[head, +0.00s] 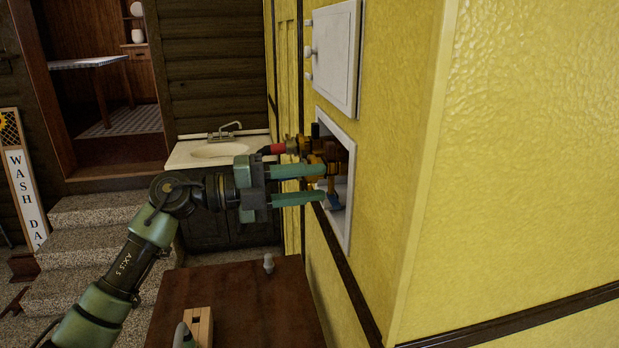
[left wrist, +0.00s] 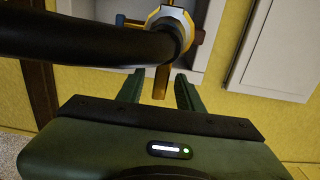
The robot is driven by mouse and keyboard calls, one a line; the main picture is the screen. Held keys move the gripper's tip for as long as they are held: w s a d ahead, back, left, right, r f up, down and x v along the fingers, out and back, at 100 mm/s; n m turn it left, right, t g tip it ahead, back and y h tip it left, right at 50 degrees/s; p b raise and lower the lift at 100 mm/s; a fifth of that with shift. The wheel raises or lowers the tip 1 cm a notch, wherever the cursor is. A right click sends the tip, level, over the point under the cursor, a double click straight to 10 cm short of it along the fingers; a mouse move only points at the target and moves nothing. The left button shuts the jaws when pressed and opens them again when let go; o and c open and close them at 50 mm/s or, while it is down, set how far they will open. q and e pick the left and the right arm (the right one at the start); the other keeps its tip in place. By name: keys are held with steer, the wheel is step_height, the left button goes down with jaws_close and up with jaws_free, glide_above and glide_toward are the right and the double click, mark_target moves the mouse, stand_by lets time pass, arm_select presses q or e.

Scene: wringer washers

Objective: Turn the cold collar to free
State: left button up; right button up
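A brass valve assembly (head: 322,152) sits in a white-framed recess in the yellow wall. Which part is the cold collar is unclear.
The recess frame (head: 347,232) closely surrounds the valve. A white cabinet door (head: 335,58) stands above it. A brown table (head: 245,305) below holds a small grey object (head: 268,263) and a wooden block (head: 199,325). A sink (head: 220,150) stands behind my gripper.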

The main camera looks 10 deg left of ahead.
arm_select(q)
steer(key=shift+a, duration=0.15)
jaws_close()
steer(key=shift+s, duration=0.1)
stand_by(1.2)
